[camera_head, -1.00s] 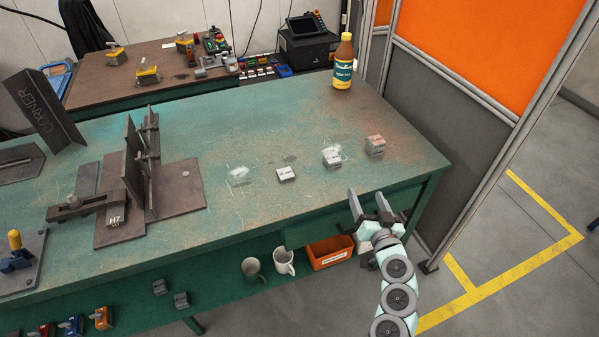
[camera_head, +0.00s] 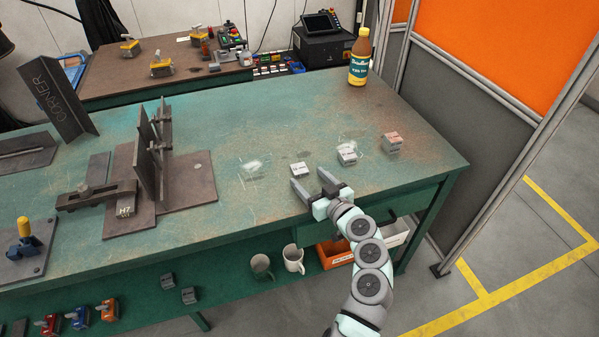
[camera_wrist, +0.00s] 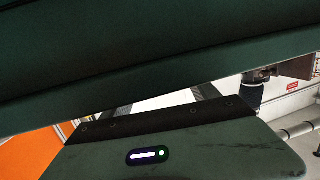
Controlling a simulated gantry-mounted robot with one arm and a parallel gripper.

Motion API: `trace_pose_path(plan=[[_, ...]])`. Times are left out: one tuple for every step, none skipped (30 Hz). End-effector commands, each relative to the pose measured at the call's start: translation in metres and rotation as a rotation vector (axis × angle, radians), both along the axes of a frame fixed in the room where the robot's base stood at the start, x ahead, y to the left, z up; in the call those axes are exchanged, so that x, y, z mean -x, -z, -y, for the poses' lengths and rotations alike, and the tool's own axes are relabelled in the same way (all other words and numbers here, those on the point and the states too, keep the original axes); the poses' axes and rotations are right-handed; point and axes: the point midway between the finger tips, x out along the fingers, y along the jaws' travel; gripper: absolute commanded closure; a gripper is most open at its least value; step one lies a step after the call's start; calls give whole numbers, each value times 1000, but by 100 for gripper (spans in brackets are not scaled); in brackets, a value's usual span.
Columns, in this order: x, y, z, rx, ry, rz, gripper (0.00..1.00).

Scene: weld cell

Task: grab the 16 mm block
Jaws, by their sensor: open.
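Three small grey blocks sit on the green table. The left block (camera_head: 300,170) is low with a pale labelled top, the middle block (camera_head: 347,154) is a little taller, and the right block (camera_head: 391,143) is the tallest, with a reddish top label. The labels are too small to read, so I cannot tell which is 16 mm. My gripper (camera_head: 317,179) is open and empty at the table's front edge. Its fingers point toward the left block, apart from it. In the wrist view no block shows; a dark green surface fills the top.
The welding fixture (camera_head: 150,170) with upright plates stands to the left. A glue-like bottle (camera_head: 359,58) stands at the back right. Mugs (camera_head: 293,258) and an orange bin (camera_head: 334,254) are on the shelf below. The table (camera_head: 250,125) is clear behind the blocks.

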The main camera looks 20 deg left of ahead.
Motion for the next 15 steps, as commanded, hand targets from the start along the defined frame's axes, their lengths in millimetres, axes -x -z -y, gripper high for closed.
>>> trace_pose_path(plan=[[-4, 3, -8, 0, -3, 0, 31], [-7, 3, -12, 0, -3, 0, 31], [-11, 2, -17, 1, -4, 1, 31], [-13, 3, -21, 1, -5, 1, 31], [-16, 3, -24, 1, -5, 2, 31], [-18, 4, -27, 1, -4, 1, 31], [-19, 4, -28, 0, -3, 0, 31], [-20, 5, -29, 1, -2, 0, 31], [-21, 5, -29, 1, -1, -1, 31], [-21, 4, -29, 1, 0, -1, 31], [-21, 4, -29, 1, 0, -1, 31], [-21, 4, -29, 1, 0, -1, 31], [-21, 4, -29, 0, 0, 0, 31], [-21, 4, -29, 0, 0, 0, 31], [-21, 4, -29, 0, 0, 0, 34]])
